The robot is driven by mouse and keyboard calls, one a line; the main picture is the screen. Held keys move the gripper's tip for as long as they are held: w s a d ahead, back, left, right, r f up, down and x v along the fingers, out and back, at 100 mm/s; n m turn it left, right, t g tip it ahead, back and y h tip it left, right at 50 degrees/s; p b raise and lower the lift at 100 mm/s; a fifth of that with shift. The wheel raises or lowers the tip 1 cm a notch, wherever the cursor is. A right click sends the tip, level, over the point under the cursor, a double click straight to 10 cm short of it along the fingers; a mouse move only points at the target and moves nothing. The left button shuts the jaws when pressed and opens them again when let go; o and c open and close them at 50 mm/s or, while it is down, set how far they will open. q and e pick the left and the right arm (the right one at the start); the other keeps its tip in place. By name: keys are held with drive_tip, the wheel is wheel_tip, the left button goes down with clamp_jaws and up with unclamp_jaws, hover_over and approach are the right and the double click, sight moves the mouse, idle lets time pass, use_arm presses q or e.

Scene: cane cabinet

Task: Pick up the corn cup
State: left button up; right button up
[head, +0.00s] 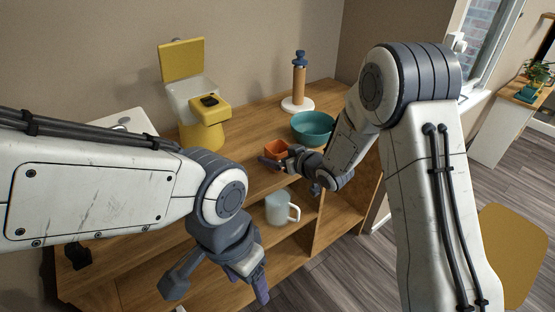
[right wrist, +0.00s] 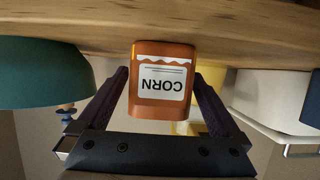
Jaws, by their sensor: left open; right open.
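The corn cup (head: 277,149) is a small orange cup standing on the wooden cabinet top. In the right wrist view, the corn cup (right wrist: 162,85) appears upside down, with a white CORN label facing my gripper. My right gripper (head: 285,168) is at the front side of the cup. Its open fingers (right wrist: 161,100) are spread to either side of the cup, with gaps visible, and it holds nothing. My left gripper (head: 220,284) is open and empty, low in front of the cabinet, away from the cup.
A teal bowl (head: 313,126) stands close to the right of the cup. A yellow appliance (head: 200,134) is at the left, and a wooden grinder-like object (head: 299,82) behind. A whitish mug (head: 279,208) sits on the shelf below. The cabinet top (head: 255,112) behind the cup is clear.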

drive_tip(key=shift+c, duration=0.3)
drive_tip(key=c, duration=1.3)
drive_tip(key=shift+c, duration=0.2)
drive_tip(key=shift+r, duration=0.15)
drive_tip(key=shift+r, duration=1.9)
drive_tip(key=s+d+r+p, duration=0.1)
drive_tip(key=s+d+r, duration=0.1)
drive_tip(key=d+r, duration=0.5)
drive_tip(key=shift+d, duration=2.25)
